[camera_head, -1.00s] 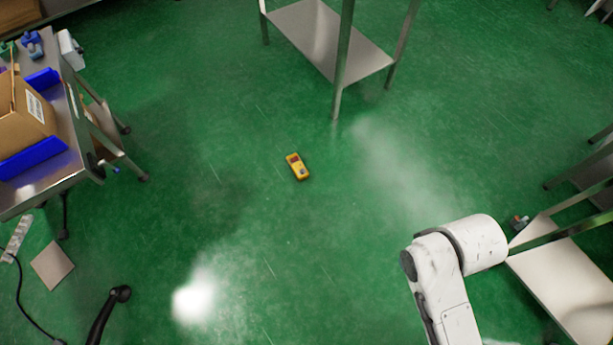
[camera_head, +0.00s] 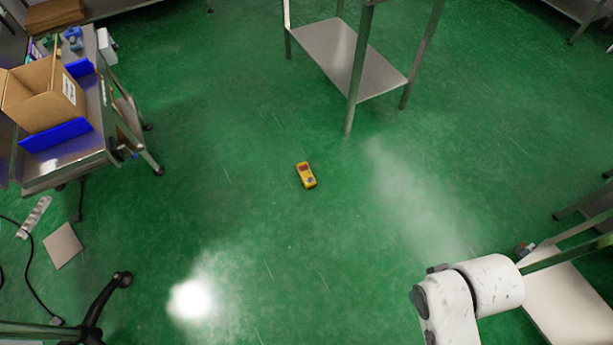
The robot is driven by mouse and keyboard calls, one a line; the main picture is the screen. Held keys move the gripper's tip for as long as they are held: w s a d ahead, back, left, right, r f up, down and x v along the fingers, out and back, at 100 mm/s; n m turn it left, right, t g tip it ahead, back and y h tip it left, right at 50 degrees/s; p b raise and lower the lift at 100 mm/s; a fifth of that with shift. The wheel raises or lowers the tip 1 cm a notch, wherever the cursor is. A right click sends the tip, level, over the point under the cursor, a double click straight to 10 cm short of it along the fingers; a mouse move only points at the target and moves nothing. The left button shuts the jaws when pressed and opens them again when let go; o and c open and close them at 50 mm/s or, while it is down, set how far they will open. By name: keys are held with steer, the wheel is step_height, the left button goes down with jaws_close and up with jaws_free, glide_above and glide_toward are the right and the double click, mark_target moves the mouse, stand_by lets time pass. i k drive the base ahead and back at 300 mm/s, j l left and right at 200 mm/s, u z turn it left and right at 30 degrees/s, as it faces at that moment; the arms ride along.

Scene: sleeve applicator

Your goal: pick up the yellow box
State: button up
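A small yellow box (camera_head: 306,175) lies on the green floor near the middle of the view. It has a dark red patch and a grey spot on its upper face, like a handheld meter. Nothing touches it. My white arm shows at the lower right, well apart from the yellow box. My gripper is out of the frame.
A metal table with a lower shelf (camera_head: 340,55) stands beyond the yellow box. A black chair leg (camera_head: 105,300) is at lower left. Floor around the yellow box is clear.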

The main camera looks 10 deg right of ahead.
mark_target(305, 174)
steer(key=i+j+z, duration=0.35)
steer(key=i+j, duration=0.5)
steer(key=i, duration=0.25)
steer(key=i+j+z, duration=0.35)
steer(key=i+j, duration=0.65)
steer(key=j, duration=0.1)
